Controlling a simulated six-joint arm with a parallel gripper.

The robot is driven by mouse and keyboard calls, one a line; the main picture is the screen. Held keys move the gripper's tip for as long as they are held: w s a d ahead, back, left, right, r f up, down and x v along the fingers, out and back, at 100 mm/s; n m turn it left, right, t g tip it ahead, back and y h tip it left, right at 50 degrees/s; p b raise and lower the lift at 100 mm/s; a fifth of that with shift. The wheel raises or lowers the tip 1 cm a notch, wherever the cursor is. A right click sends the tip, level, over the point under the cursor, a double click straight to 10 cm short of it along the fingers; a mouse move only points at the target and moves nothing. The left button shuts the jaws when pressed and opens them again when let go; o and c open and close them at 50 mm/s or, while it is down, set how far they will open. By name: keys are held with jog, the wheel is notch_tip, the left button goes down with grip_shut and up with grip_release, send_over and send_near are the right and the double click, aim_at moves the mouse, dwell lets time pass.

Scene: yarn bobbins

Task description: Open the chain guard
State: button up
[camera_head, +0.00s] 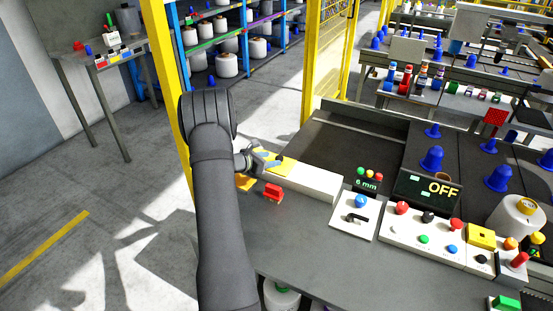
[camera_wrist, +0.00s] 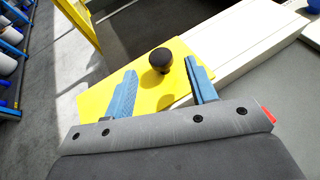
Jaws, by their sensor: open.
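The chain guard appears to be the yellow plate (camera_wrist: 150,98) at the end of a long white housing (camera_wrist: 235,45). A round black knob (camera_wrist: 160,59) stands up from the plate. In the wrist view my gripper (camera_wrist: 160,68) is open, its blue fingers either side of the knob, with a visible gap on both sides. In the head view my gripper (camera_head: 270,160) is over the yellow plate (camera_head: 285,165) at the left end of the white housing (camera_head: 318,183); the knob is hidden there.
A small red object (camera_head: 273,192) lies on the grey bench just in front of the housing. A white switch panel (camera_head: 354,217) and a button panel (camera_head: 428,238) are to the right. A yellow post (camera_head: 170,95) stands close behind my arm. The dark belt (camera_head: 350,150) lies behind.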

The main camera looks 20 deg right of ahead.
aim_at(278, 158)
jog(key=shift+x, duration=2.15)
jog(key=shift+c, duration=0.4)
grip_shut()
